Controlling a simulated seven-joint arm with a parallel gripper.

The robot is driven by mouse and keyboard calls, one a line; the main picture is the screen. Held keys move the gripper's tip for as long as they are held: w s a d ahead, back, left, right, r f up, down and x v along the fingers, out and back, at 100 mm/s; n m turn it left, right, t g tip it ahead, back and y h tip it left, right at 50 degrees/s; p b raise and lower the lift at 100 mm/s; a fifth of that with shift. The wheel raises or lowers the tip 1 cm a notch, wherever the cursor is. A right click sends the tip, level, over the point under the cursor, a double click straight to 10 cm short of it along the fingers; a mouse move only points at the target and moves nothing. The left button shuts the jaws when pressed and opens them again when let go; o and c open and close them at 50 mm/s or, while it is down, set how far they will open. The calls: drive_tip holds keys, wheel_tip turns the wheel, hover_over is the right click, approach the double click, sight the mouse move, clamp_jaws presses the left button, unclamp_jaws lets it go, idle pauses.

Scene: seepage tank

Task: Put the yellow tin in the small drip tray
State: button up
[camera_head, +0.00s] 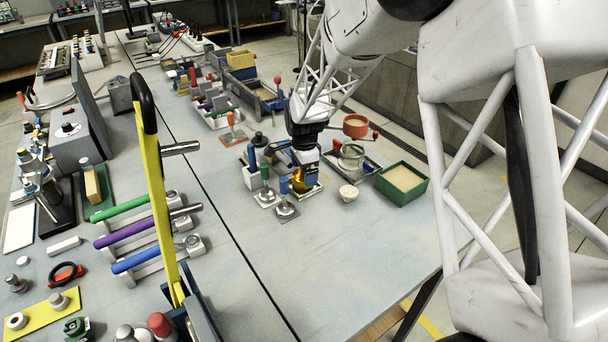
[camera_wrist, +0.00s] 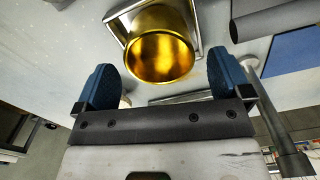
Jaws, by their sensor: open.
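The yellow tin (camera_wrist: 160,57) is shiny and gold-coloured, with its round mouth facing the wrist camera. It also shows small in the head view (camera_head: 299,187), mostly hidden by my gripper. The small drip tray (camera_wrist: 117,14) is a square grey metal tray with raised walls, and the tin lies within its outline. I cannot tell whether the tin rests flat on the tray floor. My gripper (camera_head: 304,178) is open over the tray. In the wrist view its two blue fingers stand on either side of the tin with gaps between.
A blue cylinder (camera_head: 284,185) and a green-handled tool (camera_head: 265,180) stand close left of my gripper. The front table area (camera_head: 330,260) is clear.

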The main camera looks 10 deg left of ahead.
wheel_tip(320, 180, up, 10)
idle(0.5)
idle(0.4)
idle(0.3)
drive_tip(key=s+d+r+n, duration=0.2)
drive_tip(key=s+d+r, duration=0.25)
drive_tip(key=d, duration=0.25)
drive_tip(key=s+d+r+n+t, duration=0.1)
drive_tip(key=s+d+r, duration=0.2)
drive_tip(key=s+d, duration=0.3)
drive_tip(key=s+d+r+n, duration=0.2)
drive_tip(key=s+d+r, duration=0.25)
drive_tip(key=d, duration=0.25)
drive_tip(key=s+d+n, duration=0.2)
drive_tip(key=s+d, duration=0.2)
drive_tip(key=s, duration=0.4)
drive_tip(key=s+d+n+t, duration=0.1)
drive_tip(key=s+d+n, duration=0.1)
drive_tip(key=s+d, duration=0.3)
drive_tip(key=s+d+n, duration=0.2)
drive_tip(key=s+d, duration=0.2)
drive_tip(key=s, duration=0.7)
drive_tip(key=shift+s+d+f+t, duration=0.15)
drive_tip(key=shift+s+f+t, duration=0.1)
drive_tip(key=shift+f+t, duration=0.05)
drive_tip(key=shift+c, duration=0.3)
